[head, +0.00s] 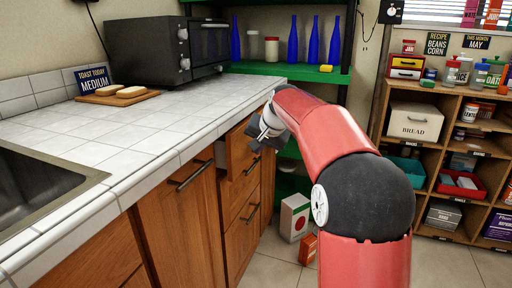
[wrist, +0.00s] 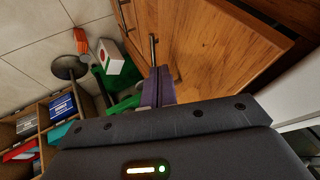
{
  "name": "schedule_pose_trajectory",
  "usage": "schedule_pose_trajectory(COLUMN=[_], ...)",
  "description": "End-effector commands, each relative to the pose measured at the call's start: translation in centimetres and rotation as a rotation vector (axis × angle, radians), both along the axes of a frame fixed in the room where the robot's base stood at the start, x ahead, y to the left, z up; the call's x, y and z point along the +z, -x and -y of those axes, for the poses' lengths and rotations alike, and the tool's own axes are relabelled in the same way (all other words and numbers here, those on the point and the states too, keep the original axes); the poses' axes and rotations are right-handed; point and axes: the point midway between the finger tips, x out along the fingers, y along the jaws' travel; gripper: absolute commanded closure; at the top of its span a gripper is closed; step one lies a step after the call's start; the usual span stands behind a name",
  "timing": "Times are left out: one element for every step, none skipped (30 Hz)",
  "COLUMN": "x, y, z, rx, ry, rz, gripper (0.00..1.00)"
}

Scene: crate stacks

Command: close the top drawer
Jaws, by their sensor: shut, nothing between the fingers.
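The top drawer (head: 240,150) is in the wooden cabinet under the tiled counter in the head view. It stands partly pulled out, and a pale inner side shows at its left edge. Its handle (head: 253,166) is on the front face. My gripper (head: 262,139) is just in front of the drawer's upper front, near the counter's corner. In the wrist view its fingers (wrist: 159,87) are together with nothing between them, beside a wooden front (wrist: 215,50). Whether they touch the wood I cannot tell.
A lower drawer (head: 242,225) and a cabinet door (head: 182,220) look closed. A white box (head: 294,217) and an orange box (head: 308,248) stand on the floor past the cabinet. A cubby shelf (head: 430,185) is at the right. Tiled floor (head: 275,262) is clear before the drawers.

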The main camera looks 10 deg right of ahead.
Motion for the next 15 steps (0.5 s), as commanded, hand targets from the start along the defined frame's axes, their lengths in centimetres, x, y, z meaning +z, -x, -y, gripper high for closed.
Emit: schedule_pose_trajectory(x=[0.0,0.5,1.2,1.6,2.1,2.7,3.1,3.6,4.2,4.7,5.1,5.7,6.1,6.4,6.8], y=[0.1,0.3,0.8,1.1,1.5,1.9,2.2,2.6,3.1,3.4,3.7,4.1,4.4,4.7,4.9], z=[0.2,0.2,0.3,0.5,0.6,0.7,0.8,1.0,1.1,1.2,1.3,1.5,1.5,1.6,1.7], rx=[-0.001,0.001,0.002,0.001,0.001,0.001,0.0,0.0,0.0,0.0,0.0,0.0,0.0,0.0,0.0], ry=[-0.001,0.0,0.0,0.001,0.001,0.001,0.001,0.0,0.001,0.001,0.001,0.001,0.001,0.001,0.001], rz=[0.0,0.003,0.003,0.004,0.004,0.003,0.003,0.002,0.003,0.003,0.002,0.004,0.003,0.002,0.002], gripper=[1.0,1.0,1.0,1.0,1.0,1.0,1.0,1.0,1.0,1.0,1.0,1.0,1.0,1.0,1.0])
